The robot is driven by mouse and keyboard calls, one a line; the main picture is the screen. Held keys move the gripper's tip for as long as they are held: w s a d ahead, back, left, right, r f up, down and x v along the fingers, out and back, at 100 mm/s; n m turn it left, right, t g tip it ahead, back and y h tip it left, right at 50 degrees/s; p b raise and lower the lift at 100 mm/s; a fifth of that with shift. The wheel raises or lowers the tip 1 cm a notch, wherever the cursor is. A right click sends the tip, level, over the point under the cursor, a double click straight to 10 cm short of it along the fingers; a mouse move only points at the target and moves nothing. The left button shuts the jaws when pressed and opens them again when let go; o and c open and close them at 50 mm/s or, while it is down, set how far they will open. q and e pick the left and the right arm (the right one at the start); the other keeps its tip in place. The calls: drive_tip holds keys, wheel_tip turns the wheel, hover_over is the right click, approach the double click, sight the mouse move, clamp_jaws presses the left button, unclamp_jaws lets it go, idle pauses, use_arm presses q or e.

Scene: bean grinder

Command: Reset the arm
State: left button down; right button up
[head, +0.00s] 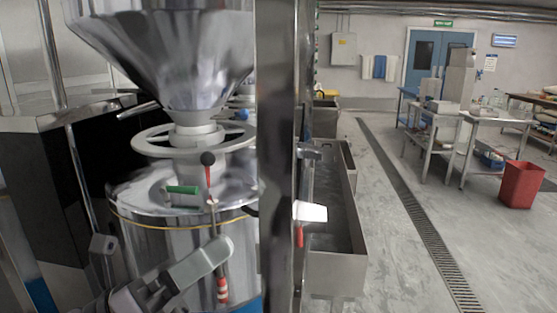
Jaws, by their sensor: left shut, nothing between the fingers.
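The bean grinder stands close in front of me on the left. Its shiny steel hopper (165,50) is at the top, with a pale ring-shaped wheel (150,143) below it and a steel drum (160,240) under that. My left gripper (220,249) is low in front of the drum, shut and empty. I cannot tell whether it touches the lever's rod. My right gripper is out of view.
A vertical steel post (275,150) stands just right of the grinder. A long metal trough (335,225) lies beyond it. Farther right are metal tables (495,122), a red bin (521,185) and a blue door (432,55). The floor around the drain grate (420,220) is clear.

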use_arm(q)
drive_tip(key=w+a+f+n+t+y, duration=0.1)
drive_tip(key=a+f+n+t+y, duration=0.3)
drive_tip(key=f+n, duration=0.45)
drive_tip(key=w+a+f+n+t+y+p, duration=0.1)
drive_tip(key=a+f+n+t+y, duration=0.15)
drive_tip(key=f+n+y, duration=0.6)
drive_tip(key=w+a+f+n+t+y, duration=0.2)
drive_tip(key=f+n+t+y, duration=0.2)
drive_tip(key=n, duration=0.9)
drive_tip(key=s+a+f+n+g+y, duration=0.2)
drive_tip(key=s+f+n, duration=0.4)
drive_tip(key=f, duration=0.4)
drive_tip(key=s+a+f+n+g+y, duration=0.1)
drive_tip(key=s+f+n+g+y, duration=0.1)
drive_tip(key=s+f+n+g, duration=0.3)
drive_tip(key=s+f+p, duration=0.1)
drive_tip(key=s+f, duration=0.2)
drive_tip(key=f, duration=0.1)
drive_tip(key=shift+s+a+f+n, duration=0.3)
drive_tip(key=shift+a+f+n, duration=0.05)
drive_tip(key=shift+f+n, duration=0.05)
drive_tip(key=shift+g, duration=0.25)
